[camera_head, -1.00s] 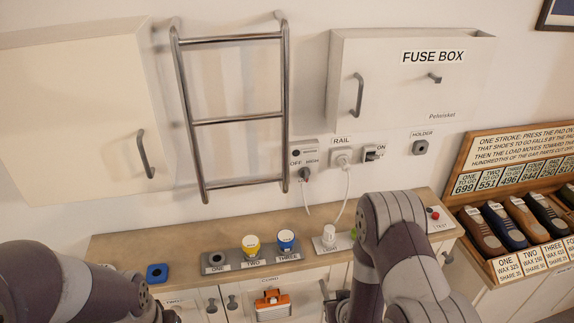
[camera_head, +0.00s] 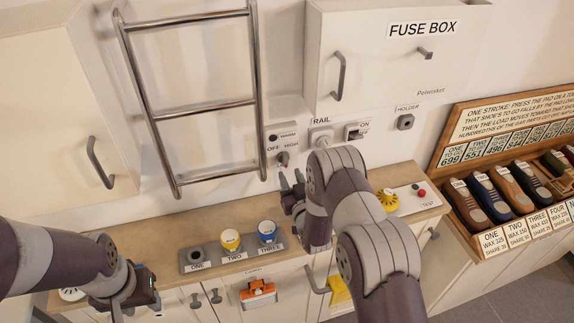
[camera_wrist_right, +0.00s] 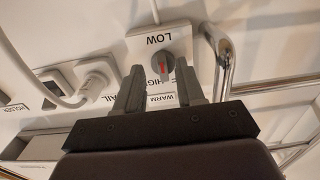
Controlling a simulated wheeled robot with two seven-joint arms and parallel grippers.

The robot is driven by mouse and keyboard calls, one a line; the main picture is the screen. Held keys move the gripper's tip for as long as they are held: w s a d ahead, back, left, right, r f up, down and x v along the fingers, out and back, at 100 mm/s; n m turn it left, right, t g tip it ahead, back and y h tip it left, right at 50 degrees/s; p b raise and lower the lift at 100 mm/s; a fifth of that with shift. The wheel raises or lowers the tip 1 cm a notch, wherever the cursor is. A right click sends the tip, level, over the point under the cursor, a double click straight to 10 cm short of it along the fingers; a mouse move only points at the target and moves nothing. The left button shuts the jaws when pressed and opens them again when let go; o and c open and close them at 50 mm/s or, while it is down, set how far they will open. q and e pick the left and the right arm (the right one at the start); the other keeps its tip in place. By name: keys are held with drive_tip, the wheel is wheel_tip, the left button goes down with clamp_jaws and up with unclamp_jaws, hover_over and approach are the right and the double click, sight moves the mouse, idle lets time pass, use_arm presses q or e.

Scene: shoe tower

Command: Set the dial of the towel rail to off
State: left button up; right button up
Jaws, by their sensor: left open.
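The towel rail (camera_head: 190,105) is a chrome ladder on the wall. Its dial (camera_head: 283,157), a grey knob, is on a white plate marked OFF and HIGH. In the right wrist view the dial (camera_wrist_right: 165,67) has a red mark, with LOW above it in that upside-down picture and HIGH partly covered. My right gripper (camera_head: 291,178) is open, just below the dial in the head view. In the wrist view its fingers (camera_wrist_right: 158,82) stand apart at either side of the dial; contact cannot be told. My left gripper (camera_head: 130,291) is low at the left, empty.
The fuse box (camera_head: 385,60) hangs above. A shoe rack (camera_head: 520,160) stands at right.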

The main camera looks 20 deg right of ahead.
sight(284, 160)
drive_tip(key=w, duration=0.3)
drive_tip(key=shift+w+a+r, duration=0.1)
drive_tip(key=shift+w+r, duration=0.05)
clamp_jaws()
use_arm(q)
drive_tip(key=shift+s+r, duration=0.25)
drive_tip(key=shift+r, duration=0.25)
